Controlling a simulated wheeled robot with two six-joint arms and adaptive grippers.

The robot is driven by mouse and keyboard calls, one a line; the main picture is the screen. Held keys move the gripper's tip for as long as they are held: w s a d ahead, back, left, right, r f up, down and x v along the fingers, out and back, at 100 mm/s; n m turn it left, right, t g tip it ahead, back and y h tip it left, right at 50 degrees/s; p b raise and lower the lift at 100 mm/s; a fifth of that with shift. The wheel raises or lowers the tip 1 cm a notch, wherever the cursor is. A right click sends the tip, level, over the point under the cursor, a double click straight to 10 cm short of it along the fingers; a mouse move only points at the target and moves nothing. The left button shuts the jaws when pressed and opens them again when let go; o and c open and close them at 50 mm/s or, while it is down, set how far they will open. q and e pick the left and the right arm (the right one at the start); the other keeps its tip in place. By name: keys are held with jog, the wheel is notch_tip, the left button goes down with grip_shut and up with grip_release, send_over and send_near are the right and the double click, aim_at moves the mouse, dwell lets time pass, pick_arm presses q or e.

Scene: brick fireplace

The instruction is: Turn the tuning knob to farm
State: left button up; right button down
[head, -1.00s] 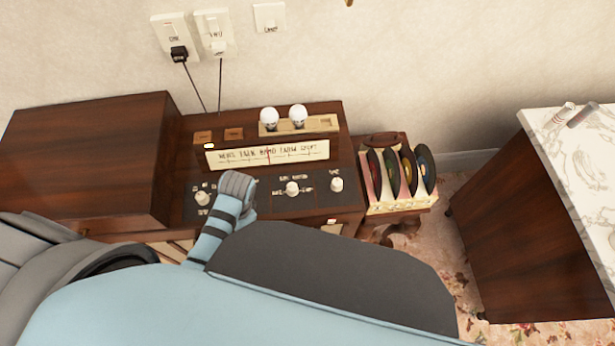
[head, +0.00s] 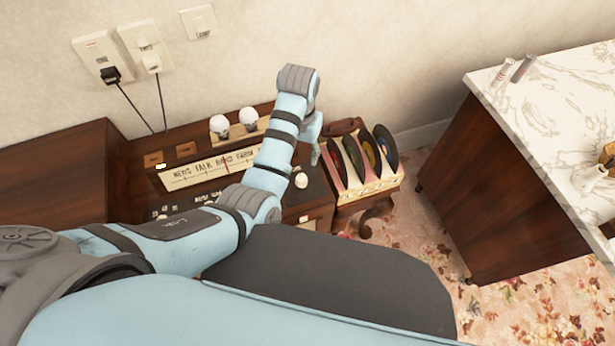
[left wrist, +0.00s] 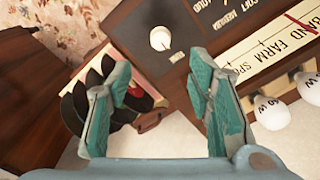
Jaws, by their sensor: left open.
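The tuning knob seems to be the cream round knob (head: 301,180) at the right end of the radio's dark panel. In the head view my left arm reaches over the radio and hides part of the dial and panel.
Two white bulbs (head: 233,124) stand on the radio's back. A rack of records (head: 365,160) is close to the radio's right. A marble-topped cabinet (head: 500,130) stands farther right. Two corded plugs (head: 112,75) are in the wall. Carpet shows between rack and cabinet.

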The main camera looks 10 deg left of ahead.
aim_at(301, 177)
pick_arm(q)
notch_tip(301, 177, down, 12)
jog(key=b, duration=0.3)
jog(key=shift+f+b, duration=0.1)
jog(key=shift+b, duration=0.3)
jog(key=shift+a, duration=0.1)
grip_shut()
